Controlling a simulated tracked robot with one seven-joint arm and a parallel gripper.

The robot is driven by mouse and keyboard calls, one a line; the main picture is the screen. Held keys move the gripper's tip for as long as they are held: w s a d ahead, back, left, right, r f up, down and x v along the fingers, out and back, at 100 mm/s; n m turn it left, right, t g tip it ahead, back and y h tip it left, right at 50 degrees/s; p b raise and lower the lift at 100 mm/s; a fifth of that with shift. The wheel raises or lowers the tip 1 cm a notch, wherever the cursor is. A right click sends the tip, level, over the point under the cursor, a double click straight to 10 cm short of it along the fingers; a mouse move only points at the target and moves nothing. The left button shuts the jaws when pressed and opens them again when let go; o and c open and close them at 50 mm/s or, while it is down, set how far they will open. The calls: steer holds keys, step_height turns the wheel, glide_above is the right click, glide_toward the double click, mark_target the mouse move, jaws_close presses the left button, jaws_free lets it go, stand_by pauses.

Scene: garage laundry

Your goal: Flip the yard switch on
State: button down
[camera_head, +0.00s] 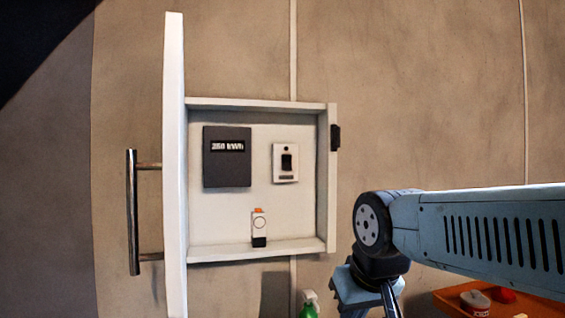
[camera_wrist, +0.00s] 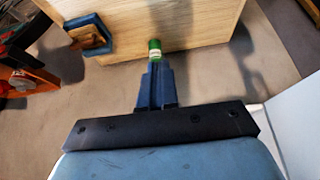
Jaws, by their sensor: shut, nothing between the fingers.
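The white wall cabinet (camera_head: 257,249) stands open, its door (camera_head: 174,170) swung out to the left. Inside on the back panel, at the right, is a small white switch plate with a dark rocker (camera_head: 286,161). Its label is too small to read, and I cannot tell its position. My gripper (camera_wrist: 155,66) is shut and empty in the wrist view, pointing toward a wooden surface. In the head view my arm is right of and below the cabinet, with the fingertips not clearly visible. The gripper is apart from the switch.
A dark meter (camera_head: 227,172) and a small white device (camera_head: 259,224) with an orange top share the cabinet. The door has a long bar handle (camera_head: 133,212). A green spray bottle (camera_head: 309,309) stands below. An orange tray (camera_head: 447,297) holds small items at lower right.

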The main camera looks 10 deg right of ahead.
steer(key=w+r+m+t, duration=0.1)
steer(key=w+r+m, duration=0.8)
steer(key=w+r, duration=0.4)
steer(key=w+r+m+t, duration=0.2)
steer(key=w+r+m, duration=0.6)
steer(key=w+r, duration=0.6)
step_height(320, 180, up, 7)
steer(key=shift+f+m, duration=0.1)
steer(key=shift+m, duration=0.3)
steer(key=shift+w+f, duration=0.1)
steer(key=shift+w, duration=0.1)
glide_toward(288, 169)
steer(key=x, duration=0.5)
steer(key=shift+w+f, duration=0.5)
steer(key=shift+f, duration=0.05)
